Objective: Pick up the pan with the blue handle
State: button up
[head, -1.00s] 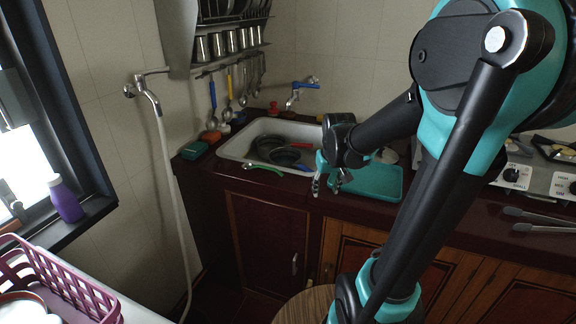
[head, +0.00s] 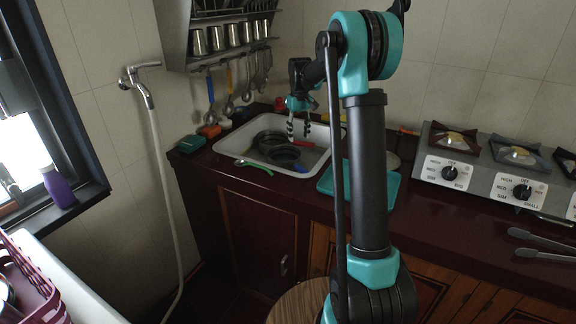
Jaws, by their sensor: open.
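Two dark round pans lie in the white sink (head: 234,146), a rear pan (head: 268,139) and a front pan (head: 286,156). A red handle (head: 302,144) shows at the right of the pans, and a green handle (head: 255,167) reaches over the sink's front rim.
A teal tray (head: 330,184) lies on the counter right of the sink, partly behind my arm. A stove (head: 480,170) stands farther right, with tongs (head: 545,243) in front. Utensils (head: 229,92) and a cup rack (head: 230,38) hang above the sink. A hose (head: 165,190) hangs at left.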

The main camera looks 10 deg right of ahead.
send_over(299, 166)
jog(key=f, duration=1)
jog(key=shift+w+a+f, duration=0.15)
jog(key=shift+w, duration=0.15)
jog(key=shift+s+f, duration=0.15)
jog(key=shift+f, duration=2.65)
jog(key=shift+c, duration=0.4)
grip_shut()
